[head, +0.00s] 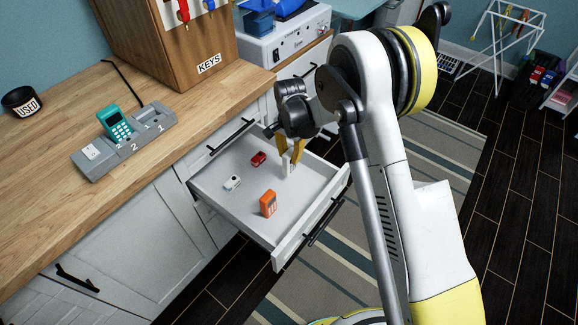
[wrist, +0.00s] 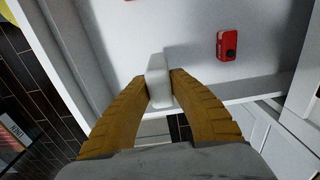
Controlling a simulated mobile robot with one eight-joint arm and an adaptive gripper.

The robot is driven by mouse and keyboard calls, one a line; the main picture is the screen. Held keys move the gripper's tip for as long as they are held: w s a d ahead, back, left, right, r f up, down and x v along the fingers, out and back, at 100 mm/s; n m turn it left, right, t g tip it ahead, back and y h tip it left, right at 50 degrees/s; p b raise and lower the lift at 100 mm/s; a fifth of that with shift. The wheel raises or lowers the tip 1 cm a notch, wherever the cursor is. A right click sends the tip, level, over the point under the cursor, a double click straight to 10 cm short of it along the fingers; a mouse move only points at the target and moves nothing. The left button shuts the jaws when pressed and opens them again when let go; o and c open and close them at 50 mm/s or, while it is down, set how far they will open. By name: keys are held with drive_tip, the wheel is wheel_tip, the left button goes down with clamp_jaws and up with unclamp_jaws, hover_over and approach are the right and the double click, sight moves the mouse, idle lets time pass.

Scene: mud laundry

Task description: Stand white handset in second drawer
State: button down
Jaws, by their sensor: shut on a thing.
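My gripper (head: 290,156) reaches down into the open drawer (head: 215,192), near its right side. Its yellow fingers are shut on the white handset (head: 287,167), which stands about upright. In the wrist view the handset (wrist: 156,77) sits between the fingertips (wrist: 158,90), over the pale drawer floor. I cannot tell whether its lower end touches the floor. The open drawer lies below a closed drawer front (head: 236,134) with a black handle.
In the drawer are a small red device (head: 258,158), a small white device (head: 232,183) and an upright orange handset (head: 268,204). On the counter, a teal handset (head: 115,124) stands in a grey dock (head: 140,137). A wooden key cabinet (head: 140,45) stands behind.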

sight(290, 163)
drive_tip(key=shift+f+b, duration=1)
drive_tip(key=shift+f, duration=0.95)
drive_tip(key=shift+f, duration=0.15)
drive_tip(key=c, duration=1.3)
unclamp_jaws()
wheel_tip(290, 163, up, 12)
drive_tip(key=p, duration=0.4)
drive_tip(key=shift+r, duration=0.25)
